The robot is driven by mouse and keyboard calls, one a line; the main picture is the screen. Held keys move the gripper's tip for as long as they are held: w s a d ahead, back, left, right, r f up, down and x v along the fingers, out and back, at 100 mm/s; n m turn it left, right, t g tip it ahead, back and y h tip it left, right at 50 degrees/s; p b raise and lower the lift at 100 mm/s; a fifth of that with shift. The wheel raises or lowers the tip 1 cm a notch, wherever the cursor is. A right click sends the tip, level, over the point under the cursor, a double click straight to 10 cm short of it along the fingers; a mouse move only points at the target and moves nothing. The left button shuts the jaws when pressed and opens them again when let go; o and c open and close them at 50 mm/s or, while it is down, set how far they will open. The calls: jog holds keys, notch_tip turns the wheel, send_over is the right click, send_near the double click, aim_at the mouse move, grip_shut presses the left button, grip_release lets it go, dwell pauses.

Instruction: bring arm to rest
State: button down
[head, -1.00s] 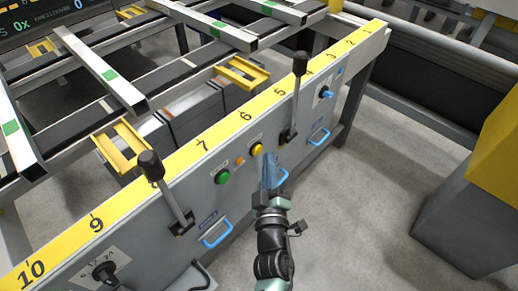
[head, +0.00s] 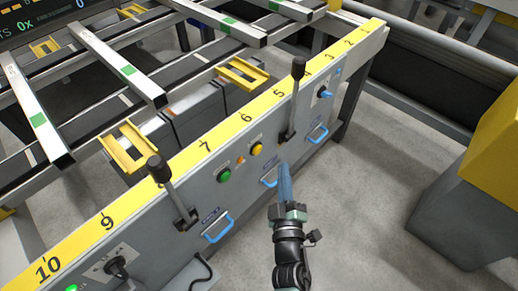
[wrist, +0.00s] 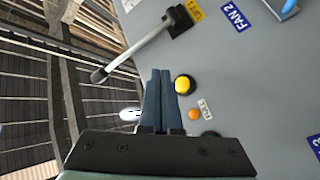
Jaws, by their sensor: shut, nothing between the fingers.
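My gripper (head: 285,180) is in front of the grey control panel (head: 250,180) of the runout table, low and right of the yellow button (head: 257,149). Its blue fingers are together with nothing between them. In the wrist view the closed fingers (wrist: 160,85) point up the picture, with the yellow button (wrist: 183,84) just right of the tips. The gripper partly covers the panel behind it in the head view. I cannot tell the exact gap between fingers and panel.
Two black-knobbed levers (head: 293,105) (head: 172,192) stick out from the panel. Blue handles (head: 217,230) also stand out from it. A green button (head: 224,175) sits beside the yellow one. A grey and yellow block (head: 450,215) stands at the right. Open floor (head: 370,210) lies between.

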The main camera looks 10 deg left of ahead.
dwell(0.3)
jog(key=w+d+r+m+t+h, duration=0.2)
jog(key=r+m+h, duration=0.1)
jog(key=r, duration=1.2)
jog(key=w+d+r+m+t+h, duration=0.2)
jog(key=w+r+m, duration=0.15)
jog(key=r, duration=1.15)
jog(key=s+a+r+m+t+y+p, duration=0.1)
jog(key=s+a+r+m+t, duration=0.1)
jog(key=s+r, duration=0.65)
jog(key=s+a+r+m+t+y+p, duration=0.1)
jog(key=s+r, duration=0.3)
jog(key=r, duration=0.9)
jog(key=s+a+r+m+t, duration=0.2)
jog(key=s+r, duration=0.4)
jog(key=r, duration=0.4)
notch_tip(320, 180, up, 21)
jog(key=p, duration=2.1)
jog(key=shift+w, duration=0.25)
jog(key=shift+f, duration=0.1)
